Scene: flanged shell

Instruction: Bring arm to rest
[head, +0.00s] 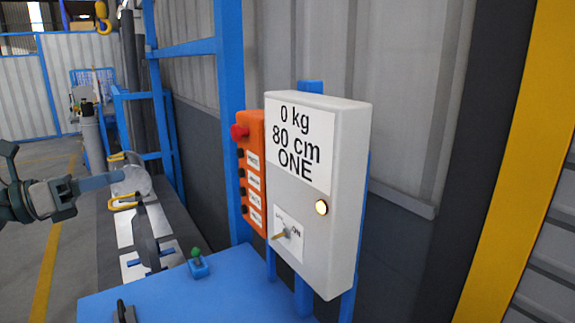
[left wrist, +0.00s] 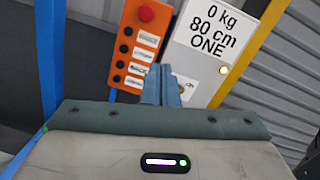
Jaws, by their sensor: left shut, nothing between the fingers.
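My left gripper (head: 112,179) reaches in from the left edge of the head view. Its blue-grey fingers point right and are closed together with nothing between them. In the left wrist view the closed fingers (left wrist: 161,86) stand upright in front of the orange button box and the grey control box, apart from both as far as I can tell. My right gripper shows in neither view.
A grey control box (head: 346,190) with a toggle switch (head: 284,234) and a lit round lamp (head: 321,207) stands beside an orange button box (head: 250,175) with a red knob. A blue table (head: 235,295) carries a small green-topped joystick (head: 197,264). Open floor lies left.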

